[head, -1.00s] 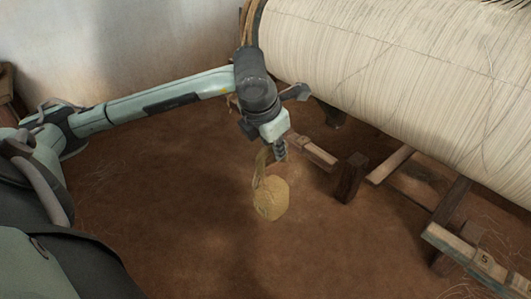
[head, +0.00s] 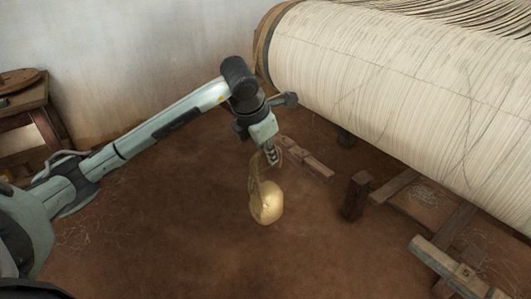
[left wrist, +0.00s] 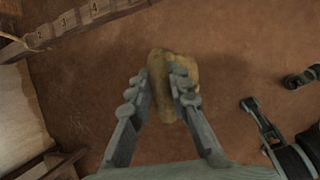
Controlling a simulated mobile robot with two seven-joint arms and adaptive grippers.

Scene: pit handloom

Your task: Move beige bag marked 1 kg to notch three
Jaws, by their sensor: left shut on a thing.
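The beige bag (head: 267,204) hangs below my left gripper (head: 271,158) in the head view, over the bare floor. My left gripper is shut on the bag's upper part. In the left wrist view the bag (left wrist: 172,72) shows between and beyond the fingers (left wrist: 158,88); its 1 kg mark cannot be read. A wooden notched rail (left wrist: 130,8) crosses the top left of that view, with 2, 3 and 4 on it. The bag is apart from this rail.
The loom's large warp roll (head: 400,80) fills the upper right. A short wooden post (head: 355,196) and a rail marked 5 (head: 450,265) stand below it. A wooden stool (head: 30,115) is at far left. The floor around the bag is clear.

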